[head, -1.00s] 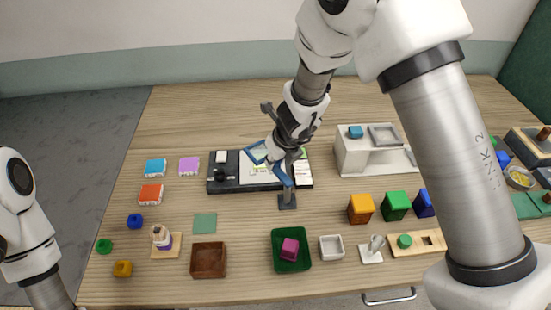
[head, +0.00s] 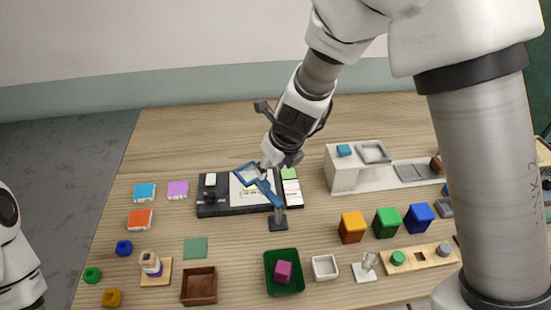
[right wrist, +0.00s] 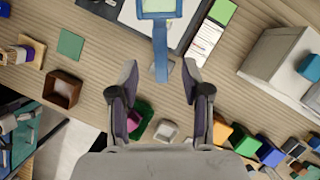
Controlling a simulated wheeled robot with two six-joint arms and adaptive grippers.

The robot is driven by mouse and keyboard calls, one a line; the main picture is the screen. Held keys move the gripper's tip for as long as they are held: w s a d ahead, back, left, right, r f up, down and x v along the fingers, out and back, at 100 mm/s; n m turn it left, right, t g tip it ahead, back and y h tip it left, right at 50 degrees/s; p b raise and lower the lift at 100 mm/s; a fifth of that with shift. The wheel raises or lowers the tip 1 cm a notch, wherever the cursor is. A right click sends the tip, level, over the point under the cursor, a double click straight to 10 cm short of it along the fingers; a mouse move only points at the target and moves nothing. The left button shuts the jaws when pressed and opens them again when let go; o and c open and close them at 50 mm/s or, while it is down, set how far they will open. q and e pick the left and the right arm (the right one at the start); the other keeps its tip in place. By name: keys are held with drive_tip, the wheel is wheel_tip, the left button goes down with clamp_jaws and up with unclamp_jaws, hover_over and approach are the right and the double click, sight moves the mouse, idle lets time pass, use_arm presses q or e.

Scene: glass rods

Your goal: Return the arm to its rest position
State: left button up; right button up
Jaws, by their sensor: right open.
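My right gripper (head: 268,163) hangs over the middle of the table, above and behind a blue square-framed magnifier (head: 272,196) on a dark stand. Its jaws are open in the right wrist view (right wrist: 160,82), with no object held between the fingers. The magnifier (right wrist: 160,45) shows there beyond the fingertips, its handle lined up with the gap. My right arm crosses the right side of the head view. Part of my left arm shows at the left edge; its gripper is out of view.
Behind the magnifier lies a black board (head: 222,209) with papers. A white stepped block (head: 342,176) stands to its right. The back left is clear.

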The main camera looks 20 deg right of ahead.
drive_tip(key=v, duration=0.3)
drive_tip(key=shift+s+r, duration=0.15)
drive_tip(key=shift+r, duration=0.05)
